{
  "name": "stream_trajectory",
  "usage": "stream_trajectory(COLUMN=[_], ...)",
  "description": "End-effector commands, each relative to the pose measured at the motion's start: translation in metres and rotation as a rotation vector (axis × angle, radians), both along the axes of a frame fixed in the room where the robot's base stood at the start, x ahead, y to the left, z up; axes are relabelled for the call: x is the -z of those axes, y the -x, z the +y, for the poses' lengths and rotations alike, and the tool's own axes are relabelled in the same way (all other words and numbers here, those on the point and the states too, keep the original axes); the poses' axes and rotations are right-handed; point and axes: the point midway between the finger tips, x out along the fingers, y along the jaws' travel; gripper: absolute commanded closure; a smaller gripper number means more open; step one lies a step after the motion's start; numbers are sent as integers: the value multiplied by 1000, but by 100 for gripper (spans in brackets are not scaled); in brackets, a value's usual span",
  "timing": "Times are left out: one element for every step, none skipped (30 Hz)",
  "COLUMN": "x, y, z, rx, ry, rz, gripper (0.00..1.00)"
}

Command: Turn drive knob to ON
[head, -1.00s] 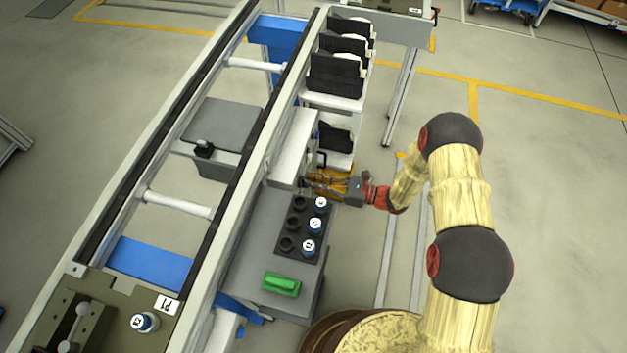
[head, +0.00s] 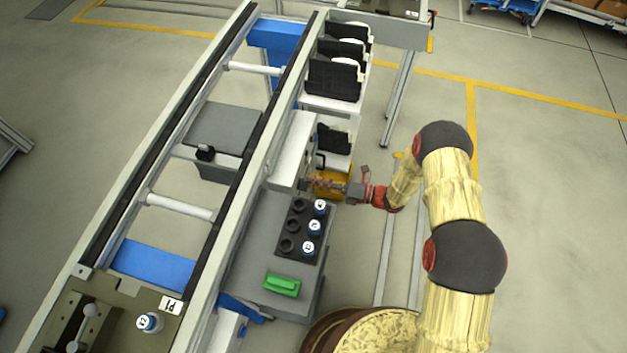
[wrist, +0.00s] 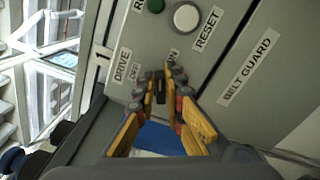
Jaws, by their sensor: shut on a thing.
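The drive knob (wrist: 161,88) is a small dark handle on the grey control panel, seen in the wrist view below the DRIVE label (wrist: 122,65). The OFF mark (wrist: 135,72) is to its upper left; the ON mark above it is partly covered by a finger. My gripper (wrist: 163,86) has its yellow fingers on either side of the knob, shut on it. The knob looks upright in the picture, but the fingers hide part of it and I cannot tell its exact setting. In the head view my gripper (head: 312,184) reaches the panel box from the right.
A white round button (wrist: 186,17) beside the RESET label and a green button (wrist: 156,5) sit above the knob. The BELT GUARD label (wrist: 250,69) is to the right. In the head view, a dark holder (head: 284,246) with cups and a green block (head: 282,284) lie near the gripper.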

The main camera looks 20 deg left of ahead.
Motion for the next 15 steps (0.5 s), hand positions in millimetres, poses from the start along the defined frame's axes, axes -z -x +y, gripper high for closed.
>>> stream_trajectory(x=[0, 1, 2, 2, 3, 3, 4, 4, 5, 5, 5, 6, 6, 6, 6], y=[-2, -2, -2, -2, -2, -3, -3, -3, -3, -3, -3, -3, -3, -4, -3], z=[0, 0, 0, 0, 0, 0, 0, 0, 0, 0, 0, 0, 0, 0, 0], rx=[2, 2, 2, 2, 2, 2, 2, 2, 2, 2, 2, 2, 2, 2, 2], ry=[4, 7, 11, 14, 17, 21, 23, 26, 29, 31, 33, 36, 38, 39, 41], rz=[39, 66, 101, 126, 152, 184, 208, 230, 257, 276, 296, 319, 336, 351, 370], gripper=[100, 100, 100, 100, 100, 100, 100, 100, 100, 100, 100, 100, 100, 100, 100])
